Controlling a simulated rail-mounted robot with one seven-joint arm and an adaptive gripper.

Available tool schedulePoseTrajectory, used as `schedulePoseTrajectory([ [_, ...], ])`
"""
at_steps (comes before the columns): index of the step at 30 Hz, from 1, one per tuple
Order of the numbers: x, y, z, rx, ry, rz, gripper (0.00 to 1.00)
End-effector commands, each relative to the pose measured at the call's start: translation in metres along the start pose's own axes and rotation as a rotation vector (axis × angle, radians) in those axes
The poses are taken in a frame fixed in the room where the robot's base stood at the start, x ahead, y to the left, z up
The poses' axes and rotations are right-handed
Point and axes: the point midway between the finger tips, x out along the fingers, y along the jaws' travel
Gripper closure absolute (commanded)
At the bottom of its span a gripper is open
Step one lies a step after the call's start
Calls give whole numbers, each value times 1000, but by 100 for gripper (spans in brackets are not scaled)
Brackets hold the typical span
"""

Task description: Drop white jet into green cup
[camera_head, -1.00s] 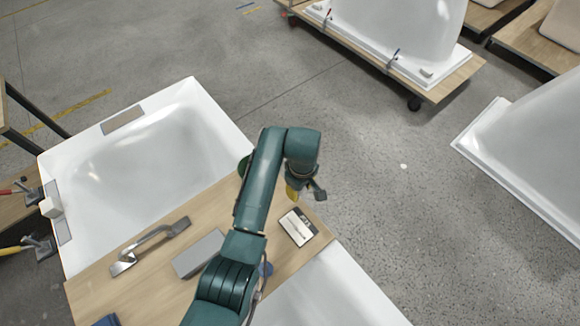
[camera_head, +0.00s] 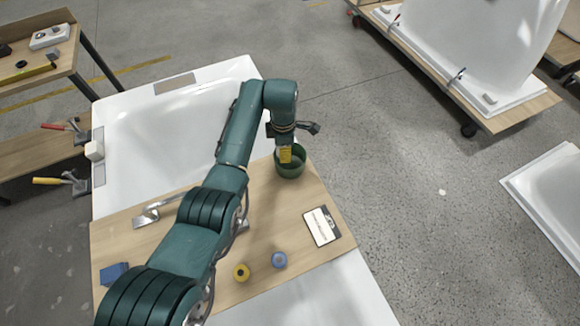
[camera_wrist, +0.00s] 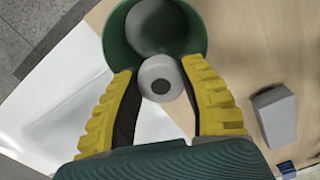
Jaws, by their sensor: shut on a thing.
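The white jet (camera_wrist: 160,78) is a pale round piece with a dark centre, held between the yellow fingertips in the wrist view. My gripper (camera_wrist: 163,84) is shut on it. The green cup (camera_wrist: 195,25) lies just beyond the fingertips, and the jet overlaps its near rim in that view. In the head view the green cup (camera_head: 291,166) stands on the wooden board near its far right edge. My gripper (camera_head: 287,157) is over the cup's near side there, and the jet is hidden. I cannot tell the exact height of the jet above the rim.
A grey block (camera_wrist: 275,115) lies right of the gripper in the wrist view.

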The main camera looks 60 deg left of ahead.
Motion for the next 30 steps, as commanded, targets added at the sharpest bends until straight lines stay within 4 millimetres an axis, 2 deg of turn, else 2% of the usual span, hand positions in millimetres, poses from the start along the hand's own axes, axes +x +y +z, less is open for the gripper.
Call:
schedulePoseTrajectory([
  [2,9,1,0,1,-1,2,93],
  [9,8,0,0,2,-1,2,93],
  [10,8,0,0,2,-1,2,56],
  [14,8,0,0,2,-1,2,31],
  [24,5,1,1,2,-1,3,31],
  [28,-14,1,1,2,-2,5,31],
  [30,-32,2,1,2,-3,8,31],
])
